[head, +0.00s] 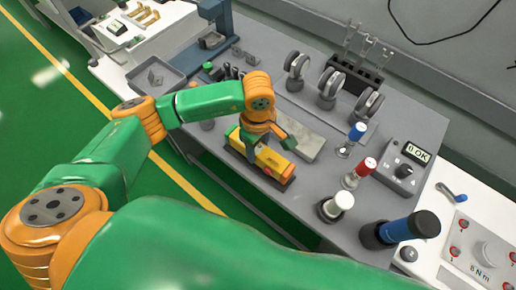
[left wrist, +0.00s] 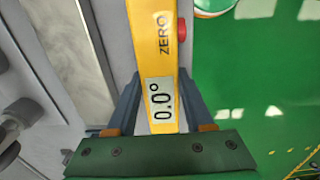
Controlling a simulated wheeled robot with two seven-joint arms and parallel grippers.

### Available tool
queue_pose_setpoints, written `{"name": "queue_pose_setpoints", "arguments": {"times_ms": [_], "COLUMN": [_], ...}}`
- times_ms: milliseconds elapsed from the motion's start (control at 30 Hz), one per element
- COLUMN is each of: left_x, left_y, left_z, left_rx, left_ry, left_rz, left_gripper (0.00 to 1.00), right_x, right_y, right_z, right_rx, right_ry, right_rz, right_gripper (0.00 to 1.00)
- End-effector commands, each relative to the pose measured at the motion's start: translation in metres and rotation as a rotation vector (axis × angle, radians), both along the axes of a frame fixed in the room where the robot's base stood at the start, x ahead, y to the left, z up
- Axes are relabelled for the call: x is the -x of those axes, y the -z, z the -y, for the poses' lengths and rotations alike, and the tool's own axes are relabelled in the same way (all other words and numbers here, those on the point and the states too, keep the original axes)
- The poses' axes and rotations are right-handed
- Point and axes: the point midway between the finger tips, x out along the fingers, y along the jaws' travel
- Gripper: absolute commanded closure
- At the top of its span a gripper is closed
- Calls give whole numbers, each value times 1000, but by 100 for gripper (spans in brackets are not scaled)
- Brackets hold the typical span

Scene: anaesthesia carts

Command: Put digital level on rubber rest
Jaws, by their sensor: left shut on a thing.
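The digital level is a yellow bar with a 0.0° display and the word ZERO; it shows in the head view (head: 268,160) and in the left wrist view (left wrist: 154,45). My left gripper (head: 268,139) is shut on it, with one finger on each side in the left wrist view (left wrist: 162,108). A dark strip (head: 283,182), seemingly the rubber rest, shows along and under the level near the bench's front edge. I cannot tell whether the level touches it. My right gripper is not in view.
A pale flat plate (head: 308,148) lies just behind the level. Round dial gauges (head: 329,85) stand farther back. Red-topped (head: 364,167), blue-topped (head: 354,137) and white-topped (head: 337,205) tools stand to the right, near a grey display box (head: 402,168). Green floor lies beyond the front edge.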

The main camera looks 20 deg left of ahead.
Motion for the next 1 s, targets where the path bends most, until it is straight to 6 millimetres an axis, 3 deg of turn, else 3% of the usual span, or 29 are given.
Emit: {"name": "queue_pose_setpoints", "arguments": {"times_ms": [100, 467, 500, 600, 867, 1000], "left_x": [1, 0, 1, 1, 1, 0], "left_y": [14, 22, 21, 21, 20, 9], "left_z": [0, 1, 1, 1, 1, 1], "left_rx": [0, 1, 1, 1, 2, 3], "left_ry": [1, 1, 1, 1, 1, 1], "left_rz": [-3, 1, 1, 0, -1, 1], "left_gripper": [100, 100, 43, 18, 18, 18], "right_x": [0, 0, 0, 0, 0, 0], "right_y": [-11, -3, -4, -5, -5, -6], "right_z": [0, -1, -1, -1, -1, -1], "right_rx": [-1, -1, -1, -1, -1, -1], "right_ry": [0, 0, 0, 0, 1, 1], "right_rz": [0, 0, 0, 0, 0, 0], "right_gripper": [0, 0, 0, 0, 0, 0]}}
